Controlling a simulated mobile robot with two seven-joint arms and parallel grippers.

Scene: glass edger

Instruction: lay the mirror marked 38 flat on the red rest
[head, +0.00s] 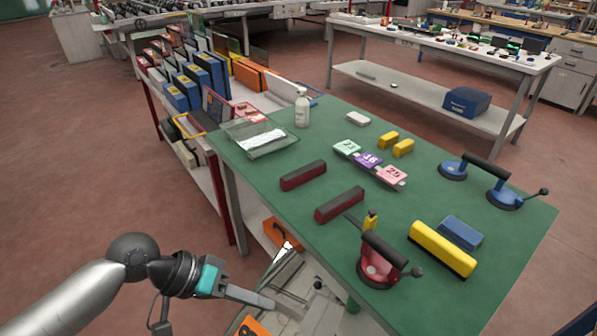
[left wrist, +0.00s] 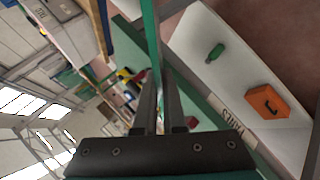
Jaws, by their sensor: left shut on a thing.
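My left gripper (head: 270,301) is at the lower left in the head view, low beside the table's near left side. It is shut on a thin flat panel (head: 287,277), which looks mirror-like. In the left wrist view the panel stands edge-on as a narrow green-edged strip (left wrist: 151,45) between the fingers (left wrist: 157,105). The red rest appears as two dark-topped red bars, one farther (head: 303,175) and one nearer (head: 339,205), apart on the green table (head: 245,178). Both bars are bare. My right gripper is not seen.
A red suction cup (head: 380,263), yellow bar (head: 442,248) and blue suction lifter (head: 480,175) are farther right. An orange toolbox (head: 281,234) sits below the table.

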